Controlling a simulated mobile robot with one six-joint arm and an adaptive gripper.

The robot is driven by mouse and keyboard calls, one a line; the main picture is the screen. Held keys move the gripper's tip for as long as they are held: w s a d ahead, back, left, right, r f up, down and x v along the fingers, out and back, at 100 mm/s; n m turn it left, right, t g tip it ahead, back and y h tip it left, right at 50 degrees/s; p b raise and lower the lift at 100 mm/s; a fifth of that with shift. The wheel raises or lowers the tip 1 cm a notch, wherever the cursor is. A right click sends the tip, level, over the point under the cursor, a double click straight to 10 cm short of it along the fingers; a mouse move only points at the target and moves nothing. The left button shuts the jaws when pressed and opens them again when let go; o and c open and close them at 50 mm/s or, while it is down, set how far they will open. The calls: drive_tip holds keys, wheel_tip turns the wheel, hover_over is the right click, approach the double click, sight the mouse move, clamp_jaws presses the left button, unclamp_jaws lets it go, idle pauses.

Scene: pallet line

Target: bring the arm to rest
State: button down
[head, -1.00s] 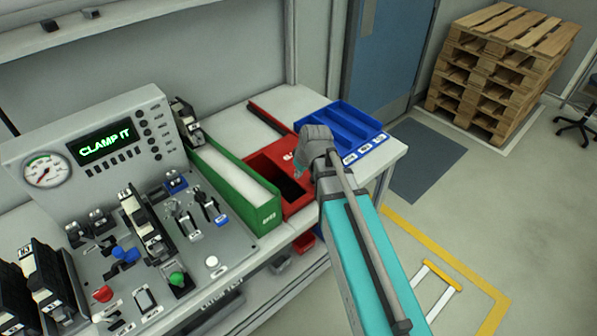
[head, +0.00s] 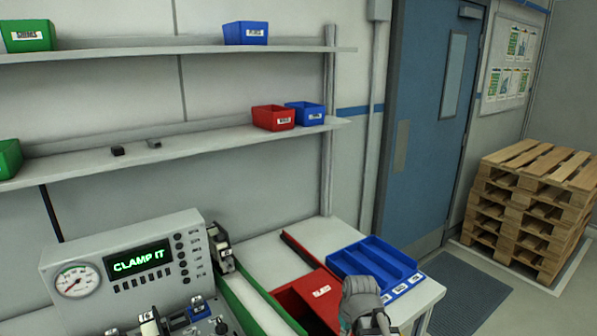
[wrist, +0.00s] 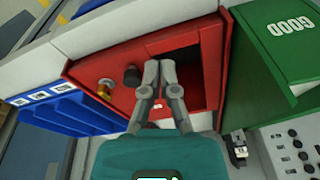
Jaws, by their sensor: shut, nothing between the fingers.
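My gripper (wrist: 160,72) is shut and empty in the wrist view. Its fingertips meet over the red bin (wrist: 85,65), between its dark hollow on the right and two small parts on the left. I cannot tell how high the fingers are above it. In the head view, the grey wrist of my arm shows at the bottom, in front of the red bin (head: 290,299); the fingers are hidden there.
A blue divided tray (head: 375,258) stands beside the red bin, and a green box (wrist: 275,50) on its other side. The control panel (head: 130,262) reads CLAMP IT. Shelves (head: 190,142) with small bins hang above. Stacked pallets (head: 525,210) stand at the right.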

drive_tip(key=s+d+m+g+h, duration=0.1)
drive_tip(key=s+d+m, duration=0.2)
drive_tip(key=s, duration=0.3)
drive_tip(key=shift+s+d+f+m+g, duration=0.2)
drive_tip(key=shift+d+m+g, duration=0.1)
drive_tip(key=shift+d, duration=0.2)
